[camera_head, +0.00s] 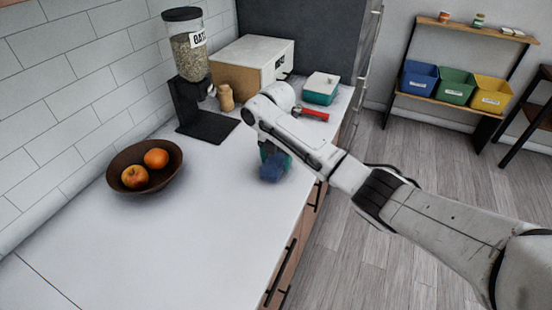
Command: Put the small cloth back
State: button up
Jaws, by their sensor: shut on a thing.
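A small blue cloth (271,170) shows crumpled just below the end of my arm, over the white counter near its right edge. My gripper (268,157) points down at the cloth and is shut on it. The fingers are small and partly hidden by my arm. A dark green thing (286,161) shows right behind the cloth, mostly covered; I cannot tell what it is, or whether the cloth touches it or the counter.
A brown bowl (118,168) with fruit stands at the left. A cereal dispenser (188,62), wooden shaker (226,98), bread box (240,80), red-handled tool (312,114) and lidded teal box (321,90) stand farther back. The near counter (190,245) is clear. Blue, green and yellow bins sit on a shelf (450,99).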

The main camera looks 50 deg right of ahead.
aim_at(276, 160)
jog(key=shift+f, duration=0.1)
jog(key=o, duration=0.9)
jog(key=shift+o, duration=0.2)
notch_tip(276, 160, up, 12)
dwell(0.4)
